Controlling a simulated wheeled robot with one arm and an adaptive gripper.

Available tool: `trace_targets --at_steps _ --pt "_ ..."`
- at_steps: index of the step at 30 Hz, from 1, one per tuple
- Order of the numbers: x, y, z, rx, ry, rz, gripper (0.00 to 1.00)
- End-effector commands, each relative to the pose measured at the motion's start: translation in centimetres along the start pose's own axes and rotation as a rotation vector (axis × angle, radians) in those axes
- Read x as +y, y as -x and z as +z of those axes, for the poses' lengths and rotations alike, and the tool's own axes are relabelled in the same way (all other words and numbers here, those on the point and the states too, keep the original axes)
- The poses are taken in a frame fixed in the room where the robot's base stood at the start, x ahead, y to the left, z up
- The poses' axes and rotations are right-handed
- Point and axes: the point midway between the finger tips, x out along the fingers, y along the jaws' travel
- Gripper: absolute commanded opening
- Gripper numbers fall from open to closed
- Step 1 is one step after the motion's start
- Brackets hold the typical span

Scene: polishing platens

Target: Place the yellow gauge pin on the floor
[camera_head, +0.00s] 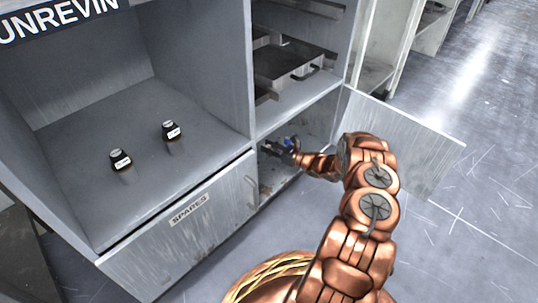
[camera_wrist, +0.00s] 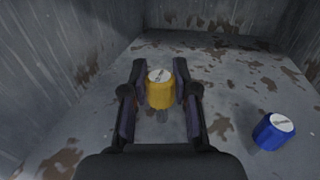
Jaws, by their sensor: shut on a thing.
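The yellow gauge pin (camera_wrist: 159,91) is a short yellow cylinder with a white labelled top, upright between the fingers of my gripper (camera_wrist: 160,84) in the wrist view. My gripper is shut on it, inside a grey compartment with rust patches. I cannot tell whether the pin touches the compartment's bottom. In the head view my gripper (camera_head: 280,147) reaches into the lower right compartment of the cabinet, and the yellow pin is hidden there. The grey floor (camera_head: 470,240) lies in front of the cabinet.
A blue pin (camera_wrist: 273,132) stands right of my gripper in the compartment. An open door (camera_head: 405,145) sticks out to the right. A closed drawer labelled SPARES (camera_head: 185,235) is below. Open floor lies in front.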

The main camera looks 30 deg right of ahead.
Motion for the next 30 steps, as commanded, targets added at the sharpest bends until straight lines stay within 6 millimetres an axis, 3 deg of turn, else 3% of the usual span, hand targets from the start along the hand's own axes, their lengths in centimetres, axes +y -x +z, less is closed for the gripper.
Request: trace_targets --at_steps 1,6,18,19,26,30 --pt "0.0 0.1 -1.3 0.0 -0.002 -0.001 0.0" --pt "0.0 0.1 -3.1 0.0 -0.002 -0.001 0.0" --pt "0.0 0.1 -3.2 0.001 -0.002 -0.002 0.0" --pt "0.0 0.1 -3.2 0.001 -0.002 -0.002 0.3" --pt "0.0 0.1 -3.2 0.001 -0.002 -0.001 0.53" --pt "0.0 0.1 -3.2 0.001 -0.002 -0.002 0.53"
